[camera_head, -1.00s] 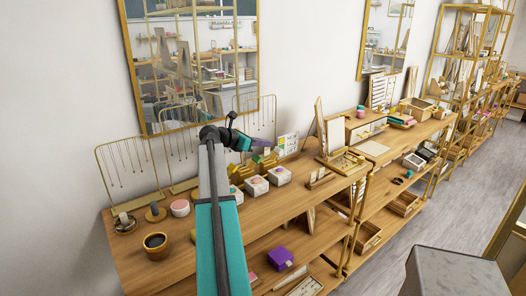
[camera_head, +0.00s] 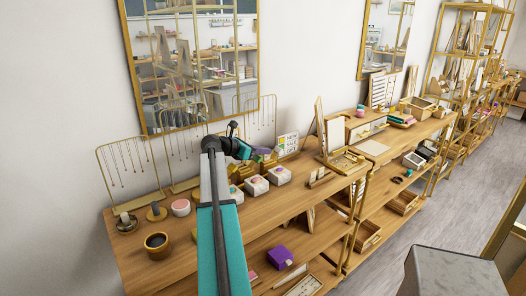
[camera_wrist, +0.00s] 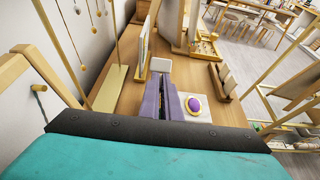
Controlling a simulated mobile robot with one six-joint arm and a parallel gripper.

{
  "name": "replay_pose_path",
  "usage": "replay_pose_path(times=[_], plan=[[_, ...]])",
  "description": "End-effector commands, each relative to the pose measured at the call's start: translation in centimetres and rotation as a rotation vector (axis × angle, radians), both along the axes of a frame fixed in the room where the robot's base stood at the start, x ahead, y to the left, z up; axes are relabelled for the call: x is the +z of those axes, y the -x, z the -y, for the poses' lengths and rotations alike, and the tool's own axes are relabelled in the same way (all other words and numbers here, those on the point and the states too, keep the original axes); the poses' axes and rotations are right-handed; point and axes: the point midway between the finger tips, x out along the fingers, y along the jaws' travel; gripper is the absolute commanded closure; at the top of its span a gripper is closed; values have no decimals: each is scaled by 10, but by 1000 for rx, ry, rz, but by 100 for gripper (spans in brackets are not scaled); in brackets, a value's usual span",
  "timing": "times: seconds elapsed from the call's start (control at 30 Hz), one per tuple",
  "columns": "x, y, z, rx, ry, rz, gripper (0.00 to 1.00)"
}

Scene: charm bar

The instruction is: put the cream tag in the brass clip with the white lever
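My gripper (camera_wrist: 163,98) has purple fingers close together, pointing away over the wooden shelf. A small cream-white piece (camera_wrist: 160,65), apparently the cream tag, shows at the fingertips and looks held. In the head view my gripper (camera_head: 262,152) is low over the back of the shelf, near the sign. Brass-coloured clips (camera_head: 241,172) stand by it, partly hidden behind my arm and the white boxes. I cannot make out a white lever on any of them.
White boxes with coloured ovals (camera_head: 256,185) stand in front of the clips; one with a purple oval (camera_wrist: 194,106) lies right of my fingers. A sign (camera_head: 287,145), brass necklace stand (camera_head: 128,165) and dark cup (camera_head: 157,243) are also on the shelf (camera_head: 190,262).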

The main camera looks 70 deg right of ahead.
Motion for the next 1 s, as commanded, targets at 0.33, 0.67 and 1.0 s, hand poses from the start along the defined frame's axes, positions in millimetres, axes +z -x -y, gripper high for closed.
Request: replay_pose_path(times=[0.33,0.67,1.0], plan=[[-2,0,0,0,0,0,87],[-2,0,0,0,0,0,78],[5,-8,-12,2,0,1,78]])
